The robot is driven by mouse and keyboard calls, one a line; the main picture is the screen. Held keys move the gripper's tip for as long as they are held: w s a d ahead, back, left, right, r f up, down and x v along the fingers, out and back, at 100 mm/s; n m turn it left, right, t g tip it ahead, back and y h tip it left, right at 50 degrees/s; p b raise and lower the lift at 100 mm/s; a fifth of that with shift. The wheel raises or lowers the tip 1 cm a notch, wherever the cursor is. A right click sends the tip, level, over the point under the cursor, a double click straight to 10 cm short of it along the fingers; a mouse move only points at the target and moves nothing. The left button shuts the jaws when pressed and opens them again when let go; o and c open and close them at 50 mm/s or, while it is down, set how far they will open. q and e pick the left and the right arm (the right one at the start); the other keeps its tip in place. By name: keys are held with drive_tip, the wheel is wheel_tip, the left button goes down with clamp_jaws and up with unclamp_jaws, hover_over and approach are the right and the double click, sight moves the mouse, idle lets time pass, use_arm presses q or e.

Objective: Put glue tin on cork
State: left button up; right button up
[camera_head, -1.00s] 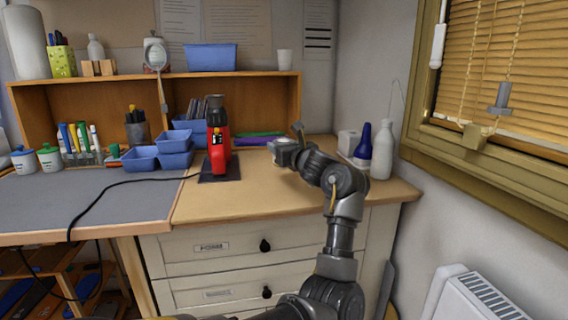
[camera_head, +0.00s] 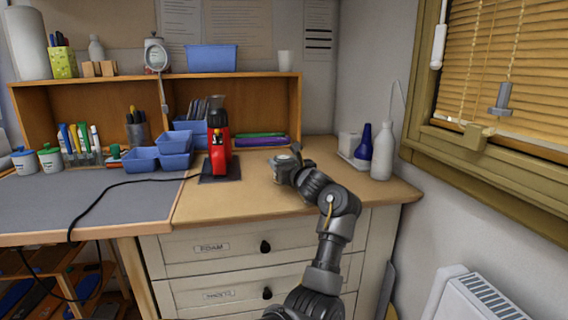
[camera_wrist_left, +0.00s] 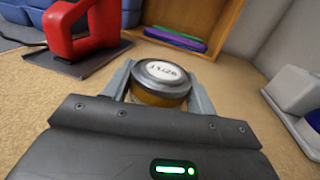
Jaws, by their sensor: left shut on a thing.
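The glue tin (camera_wrist_left: 160,72) is a short round tin with a grey lid, a white label on top and an amber body. My left gripper (camera_wrist_left: 160,90) is shut on it, one finger on each side. In the head view my left gripper (camera_head: 286,164) is over the right part of the tan worktop, right of the red tool. The tin looks upright; I cannot tell whether its base touches the surface. The speckled tan surface (camera_wrist_left: 60,110) looks cork-like; I cannot make out a separate cork piece. My right gripper is not in view.
A red tool (camera_head: 218,150) stands on a dark mat (camera_head: 228,172) to the left. Blue bins (camera_head: 142,158) are further left. Purple and green items (camera_head: 262,141) lie behind. A white bottle (camera_head: 383,152) and blue bottle (camera_head: 364,142) stand to the right.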

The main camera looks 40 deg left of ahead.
use_arm(q)
drive_tip(key=shift+f, duration=0.1)
drive_tip(key=o, duration=1.1)
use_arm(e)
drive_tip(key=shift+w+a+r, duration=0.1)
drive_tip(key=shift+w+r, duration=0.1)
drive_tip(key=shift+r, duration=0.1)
use_arm(q)
drive_tip(key=shift+d, duration=0.15)
drive_tip(key=v, duration=1.1)
drive_tip(key=shift+s+d, duration=0.15)
drive_tip(key=shift+d, duration=0.2)
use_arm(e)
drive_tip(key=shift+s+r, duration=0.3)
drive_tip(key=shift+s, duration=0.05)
